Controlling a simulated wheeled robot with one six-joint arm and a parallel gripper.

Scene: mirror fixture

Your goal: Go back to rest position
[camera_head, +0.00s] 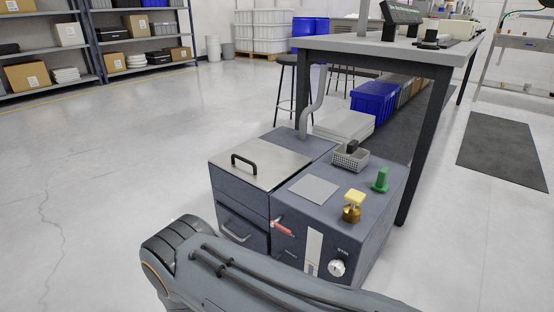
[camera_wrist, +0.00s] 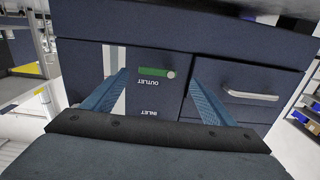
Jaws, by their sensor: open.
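The dark blue-grey mirror fixture (camera_head: 300,215) stands on the floor in front of the table. In the wrist view its front panel (camera_wrist: 170,110) appears upside down, with OUTLET and INLET lettering. A green handle (camera_wrist: 152,76) with a pale round end lies beside the OUTLET lettering. My gripper (camera_wrist: 159,74) is open, its two blue fingers spread in front of the panel on either side of the green handle. Nothing is held between them; I cannot tell whether they touch the panel. In the head view only my grey arm shows at the bottom, and my gripper is not visible.
The fixture has a metal lid (camera_head: 260,163), a red handle (camera_head: 282,229), a brass valve with yellow top (camera_head: 353,203), a green knob (camera_head: 380,180) and a wire basket (camera_head: 350,160). A table (camera_head: 345,45) stands behind. The floor at left is clear.

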